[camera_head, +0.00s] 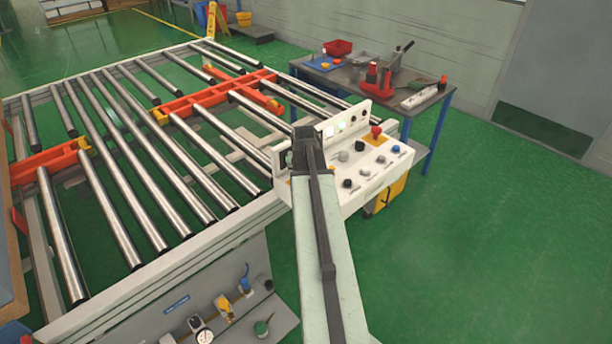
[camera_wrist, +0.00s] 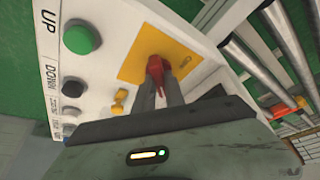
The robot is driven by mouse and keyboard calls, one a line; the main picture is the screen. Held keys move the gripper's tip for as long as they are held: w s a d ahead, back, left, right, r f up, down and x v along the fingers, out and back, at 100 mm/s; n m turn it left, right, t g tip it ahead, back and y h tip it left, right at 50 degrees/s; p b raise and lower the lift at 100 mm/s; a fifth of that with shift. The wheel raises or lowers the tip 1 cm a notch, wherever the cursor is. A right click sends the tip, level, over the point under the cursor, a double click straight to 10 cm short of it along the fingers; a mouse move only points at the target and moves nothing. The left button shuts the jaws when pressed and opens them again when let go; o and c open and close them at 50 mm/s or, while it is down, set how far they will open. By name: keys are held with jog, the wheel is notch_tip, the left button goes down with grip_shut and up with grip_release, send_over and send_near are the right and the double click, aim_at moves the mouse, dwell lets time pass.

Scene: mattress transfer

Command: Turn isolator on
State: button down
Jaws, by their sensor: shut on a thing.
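The isolator is a red rotary handle (camera_wrist: 157,67) on a yellow plate (camera_wrist: 143,54) in the wrist view. My gripper (camera_wrist: 160,86) is shut on the red handle, with its fingers on either side. Small lettering on the plate is not clear enough to read for certain. In the head view, my gripper (camera_head: 306,146) is at the left part of the white control panel (camera_head: 345,187) and hides the isolator handle there.
A green button (camera_wrist: 82,37) and dark buttons sit left of the yellow plate. The panel also carries a red knob (camera_head: 376,132) and a blue knob (camera_head: 396,149). A roller conveyor (camera_head: 140,150) lies left; a grey table (camera_head: 345,76) stands behind. The green floor at right is clear.

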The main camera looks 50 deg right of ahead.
dwell(0.5)
jog(key=c, duration=1.4)
grip_release()
jog(key=p+v, duration=0.7)
jog(key=shift+s+r, duration=0.15)
jog(key=shift+r, duration=0.2)
jog(key=shift+a, duration=0.15)
